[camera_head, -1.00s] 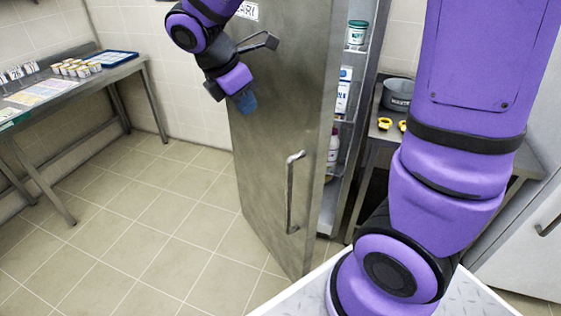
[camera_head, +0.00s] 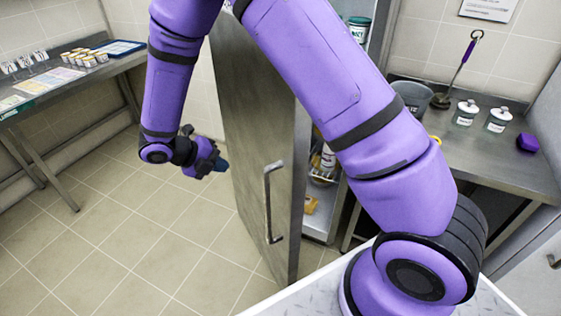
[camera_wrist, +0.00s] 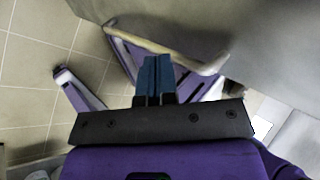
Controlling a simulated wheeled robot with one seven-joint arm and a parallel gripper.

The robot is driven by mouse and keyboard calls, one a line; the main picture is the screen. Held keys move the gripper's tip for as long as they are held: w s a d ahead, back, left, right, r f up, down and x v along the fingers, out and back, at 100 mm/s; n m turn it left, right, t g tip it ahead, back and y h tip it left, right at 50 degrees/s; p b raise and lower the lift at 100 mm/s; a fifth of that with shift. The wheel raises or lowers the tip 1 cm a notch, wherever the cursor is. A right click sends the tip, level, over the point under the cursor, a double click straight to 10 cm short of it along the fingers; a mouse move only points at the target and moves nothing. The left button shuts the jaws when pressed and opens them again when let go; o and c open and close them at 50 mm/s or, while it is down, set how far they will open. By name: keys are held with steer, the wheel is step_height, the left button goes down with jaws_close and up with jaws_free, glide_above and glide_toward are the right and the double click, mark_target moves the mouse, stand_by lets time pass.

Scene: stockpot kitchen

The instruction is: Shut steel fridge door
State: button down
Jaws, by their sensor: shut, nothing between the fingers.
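The steel fridge door (camera_head: 232,120) stands open in the head view, with shelves showing behind its right edge. Its bar handle (camera_head: 268,203) is upright on the outer face, near the free edge. My gripper (camera_head: 222,165) is at the left of the door, low, with its blue fingertips close to the outer face; I cannot tell whether they touch it. In the wrist view my gripper's blue fingers (camera_wrist: 155,75) are together with nothing between them. The handle (camera_wrist: 165,50) crosses just beyond the fingertips there, along the grey door (camera_wrist: 230,30).
A steel table (camera_head: 112,76) with cups and a blue tray stands at the left. A steel counter (camera_head: 480,165) with jars and a purple item is at the right. Tiled floor (camera_head: 110,235) is clear left of the door. Fridge shelves (camera_head: 325,205) hold goods.

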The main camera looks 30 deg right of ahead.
steer(key=d+r+x, duration=0.2)
steer(key=x, duration=1.1)
steer(key=shift+d+f, duration=0.15)
steer(key=shift+d, duration=0.2)
steer(key=shift+d, duration=0.1)
